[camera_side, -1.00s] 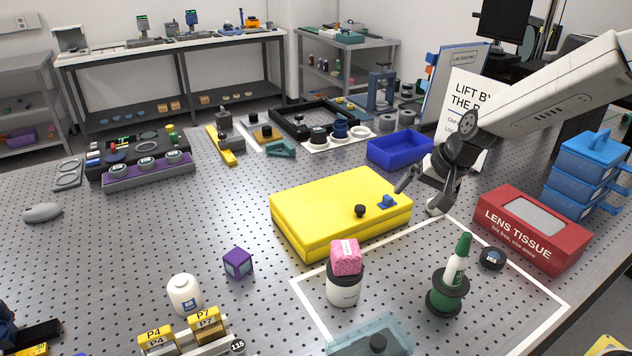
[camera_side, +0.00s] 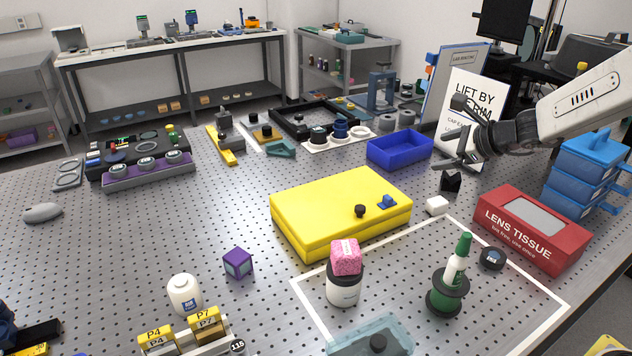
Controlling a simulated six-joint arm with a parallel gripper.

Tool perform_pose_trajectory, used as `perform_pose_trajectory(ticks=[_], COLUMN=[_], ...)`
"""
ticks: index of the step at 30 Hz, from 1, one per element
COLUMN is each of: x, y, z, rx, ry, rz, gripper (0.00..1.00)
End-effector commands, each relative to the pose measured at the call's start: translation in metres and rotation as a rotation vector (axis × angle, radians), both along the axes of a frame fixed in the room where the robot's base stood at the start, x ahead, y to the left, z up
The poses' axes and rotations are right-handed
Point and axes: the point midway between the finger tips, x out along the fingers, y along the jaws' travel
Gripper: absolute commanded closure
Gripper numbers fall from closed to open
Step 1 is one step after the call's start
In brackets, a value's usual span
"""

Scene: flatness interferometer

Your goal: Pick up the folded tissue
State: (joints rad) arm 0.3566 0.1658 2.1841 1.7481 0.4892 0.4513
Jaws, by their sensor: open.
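A small white block (camera_side: 437,205), which looks like the folded tissue, lies on the perforated table between the yellow case and the red lens tissue box (camera_side: 525,234). My gripper (camera_side: 455,150) is open and empty. It is up and behind the white block, in front of the white sign, and apart from the block. The block is fully in view and nothing covers it.
A small black object (camera_side: 451,181) stands just behind the white block. The yellow case (camera_side: 335,203) is close on its left. A blue bin (camera_side: 399,150) and a printed sign (camera_side: 462,110) stand behind. A green bottle (camera_side: 447,285) and a dark round cap (camera_side: 491,259) are in front.

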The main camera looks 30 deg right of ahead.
Motion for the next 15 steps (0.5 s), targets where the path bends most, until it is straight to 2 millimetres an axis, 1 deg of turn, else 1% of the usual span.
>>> perform_pose_trajectory(ticks=[1, 6, 15], x=[0.0, 0.0, -0.005], y=[-0.009, -0.037, -0.073], z=[0.003, 0.015, 0.027], rx=[0.049, 0.223, 0.427], ry=[-0.012, -0.061, -0.134], rz=[-0.062, -0.267, -0.503], gripper=[0.0, 0.0, 0.0])
